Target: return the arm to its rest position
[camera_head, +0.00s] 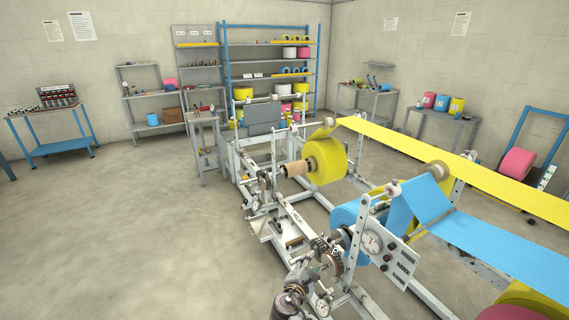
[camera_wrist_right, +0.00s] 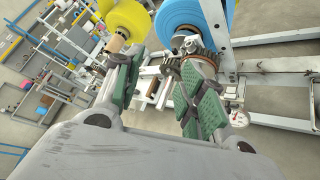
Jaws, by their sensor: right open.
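My right gripper (camera_head: 312,274) is at the bottom middle of the head view, low beside the near end of the wrapping machine. In the right wrist view its two green-padded fingers (camera_wrist_right: 162,72) stand apart with nothing held between them. A toothed gear (camera_wrist_right: 188,62) on the blue roll's shaft shows just beyond the right-hand finger; I cannot tell whether they touch. My left gripper is not in either view.
The machine frame carries a yellow roll (camera_head: 326,162), a blue roll (camera_head: 352,222) and a gauge panel (camera_head: 388,250) close to my right arm. Yellow film (camera_head: 450,165) and blue film (camera_head: 510,245) stretch right. Open floor (camera_head: 120,230) lies left. Shelves (camera_head: 270,75) stand at the back.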

